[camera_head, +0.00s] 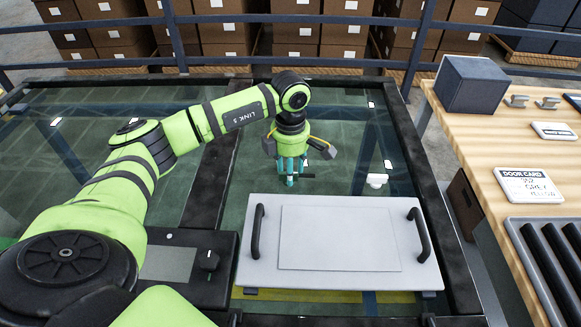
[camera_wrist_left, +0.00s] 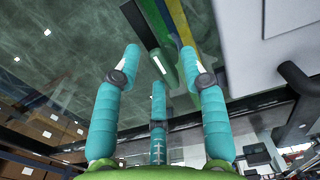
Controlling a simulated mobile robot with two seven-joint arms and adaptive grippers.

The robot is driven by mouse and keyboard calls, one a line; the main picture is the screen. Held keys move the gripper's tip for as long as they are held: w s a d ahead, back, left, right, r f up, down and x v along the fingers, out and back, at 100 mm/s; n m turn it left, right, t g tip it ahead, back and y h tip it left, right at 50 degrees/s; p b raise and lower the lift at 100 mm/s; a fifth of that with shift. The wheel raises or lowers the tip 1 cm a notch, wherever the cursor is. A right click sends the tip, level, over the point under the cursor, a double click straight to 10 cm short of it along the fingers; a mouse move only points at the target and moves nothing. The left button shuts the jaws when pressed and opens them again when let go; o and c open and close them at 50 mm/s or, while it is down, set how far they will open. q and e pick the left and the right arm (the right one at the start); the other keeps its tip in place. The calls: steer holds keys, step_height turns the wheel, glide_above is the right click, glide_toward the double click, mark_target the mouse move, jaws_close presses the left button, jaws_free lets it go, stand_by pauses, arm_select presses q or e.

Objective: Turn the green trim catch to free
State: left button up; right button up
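My left gripper (camera_head: 290,178) hangs fingers-down over the glass, just behind the grey panel (camera_head: 340,240) with two black handles. Its three teal fingers stand apart with nothing between them, as the left wrist view also shows (camera_wrist_left: 162,78). A small dark piece (camera_head: 308,176) shows beside the fingertips; I cannot tell whether it belongs to the catch. In the left wrist view a green strip (camera_wrist_left: 184,48) runs beyond the fingers beside a dark bar (camera_wrist_left: 150,28). I cannot clearly make out the green trim catch. My right gripper is out of view.
A small white fitting (camera_head: 377,180) stands on the glass right of the gripper. A dark frame (camera_head: 420,180) borders the glass. At right is a wooden bench (camera_head: 500,150) with a blue box (camera_head: 470,84), a door card (camera_head: 528,185) and a roller tray. A blue rail runs behind.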

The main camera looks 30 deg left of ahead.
arm_select(q)
steer(key=shift+r, duration=0.1)
step_height(320, 180, up, 12)
stand_by(0.6)
stand_by(0.4)
